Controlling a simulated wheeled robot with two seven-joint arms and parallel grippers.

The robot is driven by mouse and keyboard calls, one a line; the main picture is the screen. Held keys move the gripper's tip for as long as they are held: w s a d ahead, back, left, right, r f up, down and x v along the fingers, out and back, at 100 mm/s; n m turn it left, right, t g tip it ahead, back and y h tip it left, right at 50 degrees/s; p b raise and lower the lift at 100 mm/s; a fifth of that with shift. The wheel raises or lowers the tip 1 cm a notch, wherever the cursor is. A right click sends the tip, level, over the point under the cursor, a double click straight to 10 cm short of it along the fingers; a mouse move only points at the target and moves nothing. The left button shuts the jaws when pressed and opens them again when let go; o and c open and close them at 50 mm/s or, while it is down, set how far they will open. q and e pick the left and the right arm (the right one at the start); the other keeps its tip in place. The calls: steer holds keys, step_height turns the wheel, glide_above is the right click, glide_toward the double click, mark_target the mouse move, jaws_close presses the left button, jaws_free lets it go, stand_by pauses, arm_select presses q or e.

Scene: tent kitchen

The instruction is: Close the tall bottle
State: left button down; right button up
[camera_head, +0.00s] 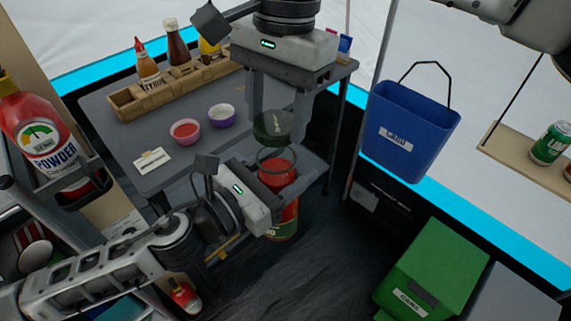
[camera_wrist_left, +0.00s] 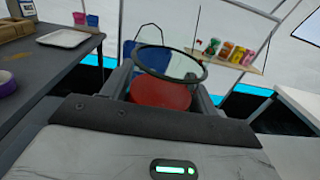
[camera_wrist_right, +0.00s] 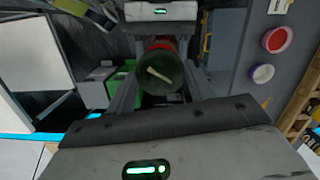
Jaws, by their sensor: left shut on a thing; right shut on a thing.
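The tall bottle (camera_head: 281,222) is clear glass with red contents and a label low on its side. Its open mouth shows as a round rim in the left wrist view (camera_wrist_left: 168,63). My left gripper (camera_head: 279,178) is shut around its upper part and holds it roughly upright in front of the table. A round dark green, see-through lid (camera_head: 273,127) is in my right gripper (camera_head: 275,118), which is shut on it just above the mouth. The lid and mouth look apart. In the right wrist view the lid (camera_wrist_right: 160,73) has a pale bar on top and partly hides the bottle.
The grey table (camera_head: 110,100) behind holds a wooden rack (camera_head: 165,95) of sauce bottles and two small bowls (camera_head: 185,131). A blue bin (camera_head: 408,130) hangs at right. A green box (camera_head: 435,265) stands lower right. The dark floor between is clear.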

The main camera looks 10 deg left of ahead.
mark_target(277, 123)
steer(key=shift+f, duration=0.6)
steer(key=shift+s, duration=0.1)
steer(key=shift+f, duration=0.9)
steer(key=shift+f, duration=0.55)
stand_by(0.3)
